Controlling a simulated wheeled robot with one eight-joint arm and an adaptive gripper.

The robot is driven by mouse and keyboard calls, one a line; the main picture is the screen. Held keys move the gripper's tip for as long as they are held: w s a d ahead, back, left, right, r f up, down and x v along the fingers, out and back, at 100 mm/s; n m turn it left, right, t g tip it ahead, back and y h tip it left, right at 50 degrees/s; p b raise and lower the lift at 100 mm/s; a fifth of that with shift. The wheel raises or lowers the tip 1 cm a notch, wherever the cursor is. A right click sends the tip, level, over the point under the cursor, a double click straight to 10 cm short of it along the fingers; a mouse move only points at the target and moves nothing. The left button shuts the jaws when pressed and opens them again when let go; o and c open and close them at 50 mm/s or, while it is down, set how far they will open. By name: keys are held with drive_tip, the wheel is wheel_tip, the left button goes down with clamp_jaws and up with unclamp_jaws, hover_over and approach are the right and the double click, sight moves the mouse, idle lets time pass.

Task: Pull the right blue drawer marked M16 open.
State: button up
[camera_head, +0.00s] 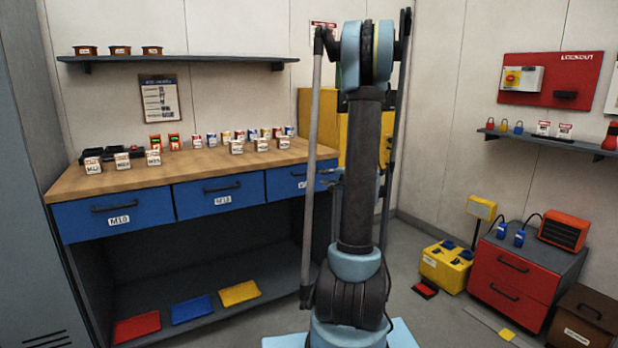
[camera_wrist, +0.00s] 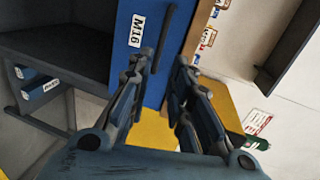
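The right blue drawer marked M16 (camera_head: 283,183) sits at the right end of the workbench front, looking shut and flush with the other two. My arm hides its right part in the head view. In the wrist view the turned picture shows the blue drawer front (camera_wrist: 150,12), its white M16 label (camera_wrist: 136,30) and its dark bar handle (camera_wrist: 165,38). My gripper (camera_wrist: 162,64) is open, with its two fingers apart and nothing between them. The handle lies just past the fingertips, roughly in line with the gap. I cannot tell whether they touch.
Two more blue drawers, left (camera_head: 110,215) and middle (camera_head: 220,194), share the wooden workbench (camera_head: 200,165). Small labelled boxes and cans stand on its top. A yellow cabinet (camera_head: 318,105) stands behind my arm. A red drawer unit (camera_head: 510,268) stands at right. Some floor is clear.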

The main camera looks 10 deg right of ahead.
sight(310, 173)
drive_tip(key=shift+m, duration=0.3)
drive_tip(key=x, duration=0.6)
drive_tip(key=d+x, duration=0.1)
drive_tip(key=x, duration=1)
drive_tip(key=shift+w+d, duration=0.1)
drive_tip(key=shift+w, duration=0.5)
drive_tip(key=shift+c, duration=0.5)
clamp_jaws()
